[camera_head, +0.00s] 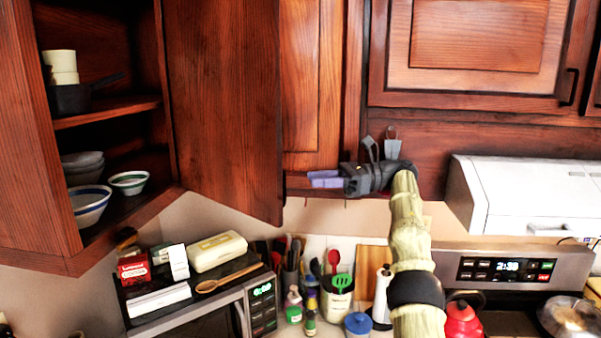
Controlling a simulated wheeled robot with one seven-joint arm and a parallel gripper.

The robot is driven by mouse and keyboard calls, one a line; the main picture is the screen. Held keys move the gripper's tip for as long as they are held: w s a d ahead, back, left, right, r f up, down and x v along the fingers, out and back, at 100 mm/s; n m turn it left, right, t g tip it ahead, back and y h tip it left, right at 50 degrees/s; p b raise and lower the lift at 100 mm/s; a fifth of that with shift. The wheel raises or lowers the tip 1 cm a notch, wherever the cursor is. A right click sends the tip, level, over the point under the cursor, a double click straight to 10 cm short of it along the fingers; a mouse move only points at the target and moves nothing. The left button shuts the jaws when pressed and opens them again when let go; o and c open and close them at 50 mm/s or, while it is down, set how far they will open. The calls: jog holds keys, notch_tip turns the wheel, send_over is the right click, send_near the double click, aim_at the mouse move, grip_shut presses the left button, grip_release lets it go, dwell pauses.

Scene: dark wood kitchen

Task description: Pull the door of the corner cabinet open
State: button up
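The corner cabinet (62,262) is at the upper left, and its inside shows. Its dark red wood door (225,95) stands swung well open toward the right. My gripper (324,179) is right of the door's lower free edge, pointing left, with a visible gap between its fingertips and the door. It appears to touch nothing. The two purple-blue fingers lie close together in this view, and I cannot tell whether they are open or shut. The door's handle is not visible.
Bowls (90,204) and a dark pan (75,97) sit inside the cabinet. Below are a microwave (262,305) with boxes on top, utensils (334,282), a red kettle (461,320) and a stove panel (505,269). A white hood (530,195) is at right. Closed cabinets (480,40) are behind my arm.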

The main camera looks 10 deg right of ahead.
jog(key=shift+s+d+p, duration=0.1)
jog(key=shift+d+p, duration=1.1)
jog(key=shift+d, duration=0.75)
